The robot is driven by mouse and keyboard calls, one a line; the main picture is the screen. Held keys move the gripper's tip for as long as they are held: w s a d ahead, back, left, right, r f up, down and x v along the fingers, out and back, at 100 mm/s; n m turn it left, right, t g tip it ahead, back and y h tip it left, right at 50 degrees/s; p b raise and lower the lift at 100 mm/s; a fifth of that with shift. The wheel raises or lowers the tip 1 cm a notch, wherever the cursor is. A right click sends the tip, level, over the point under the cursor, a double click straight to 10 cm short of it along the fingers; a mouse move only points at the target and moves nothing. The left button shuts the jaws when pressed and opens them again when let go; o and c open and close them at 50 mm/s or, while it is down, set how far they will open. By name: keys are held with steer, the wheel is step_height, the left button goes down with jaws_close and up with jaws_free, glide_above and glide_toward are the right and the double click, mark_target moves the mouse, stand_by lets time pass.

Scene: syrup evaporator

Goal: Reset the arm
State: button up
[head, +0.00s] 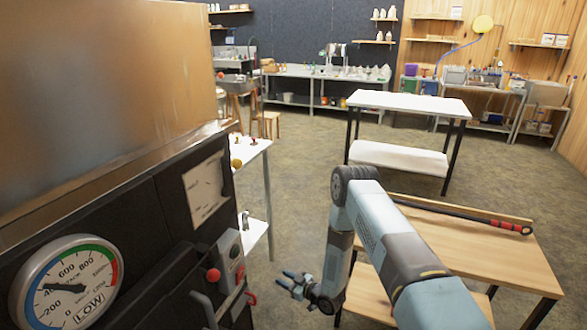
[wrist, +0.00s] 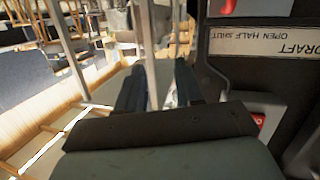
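My arm reaches in from the lower right of the head view, bends at a raised elbow and hangs down. My gripper (head: 285,280) is low, to the right of the evaporator's dark front (head: 160,235), with its fingers pointing left. In the wrist view my gripper (wrist: 158,78) shows two dark fingers spread apart. I see no held object between them. The draft label (wrist: 262,40), reading OPEN HALF SHUT upside down, is on the dark panel to the right of the fingers.
A round gauge (head: 68,288), a red knob (head: 213,274) and a grey lever are on the evaporator front. A wooden table (head: 470,250) with a red-and-black long tool (head: 515,227) stands right, beneath my arm. A white table (head: 408,102) stands behind. Open floor lies between.

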steer(key=w+d+r+h, duration=0.2)
steer(key=w+d+r, duration=0.15)
steer(key=r, duration=0.45)
steer(key=w+d+r+m+h, duration=0.15)
steer(key=w+r, duration=0.25)
steer(key=r, duration=0.4)
steer(key=w+d+r+h, duration=0.2)
steer(key=w+d+r, duration=0.15)
steer(key=r, duration=0.45)
steer(key=s+d+r+m+h, duration=0.25)
steer(key=d+r, duration=0.25)
steer(key=r, duration=0.6)
steer(key=s+d+r+m+h, duration=0.1)
steer(key=s+d+r+h, duration=0.2)
steer(key=r, duration=0.8)
steer(key=s+d+r+m+g+h, duration=0.1)
steer(key=s+d+r+m, duration=0.1)
steer(key=s+d+r, duration=0.4)
steer(key=s+d+r+m+h, duration=0.1)
steer(key=s+d+r+m, duration=0.15)
steer(key=s+r, duration=0.65)
steer(key=s+d+r+m+g, duration=0.1)
steer(key=s, duration=1.1)
steer(key=s+r+m+g, duration=0.1)
steer(key=s+r, duration=0.1)
steer(key=s, duration=1.1)
steer(key=shift+s+d+m+g, duration=0.3)
steer(key=shift+d+m+g, duration=0.05)
steer(key=shift+g, duration=0.05)
